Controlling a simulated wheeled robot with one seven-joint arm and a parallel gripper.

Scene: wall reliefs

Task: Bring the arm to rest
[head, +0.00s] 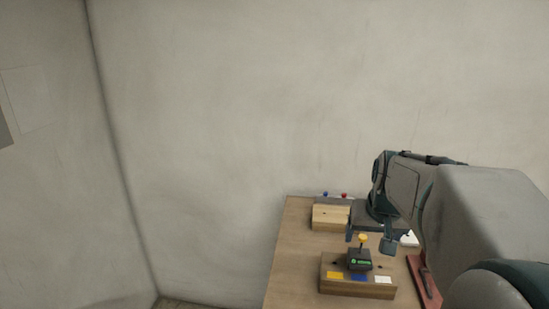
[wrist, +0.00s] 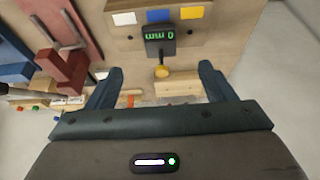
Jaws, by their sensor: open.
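My gripper (head: 368,244) is at the right of the head view, above the table, with its fingers pointing down. In the wrist view its two fingers (wrist: 161,68) are spread apart with nothing held between them.
The wooden table (head: 285,265) stands against a plain wall. Yellow, blue and white patches mark the block's front. Behind it are a lighter wooden block (head: 328,218) and blue and red knobs (head: 344,195). A red piece (head: 424,282) lies at right, partly behind my arm. The table's left side is clear.

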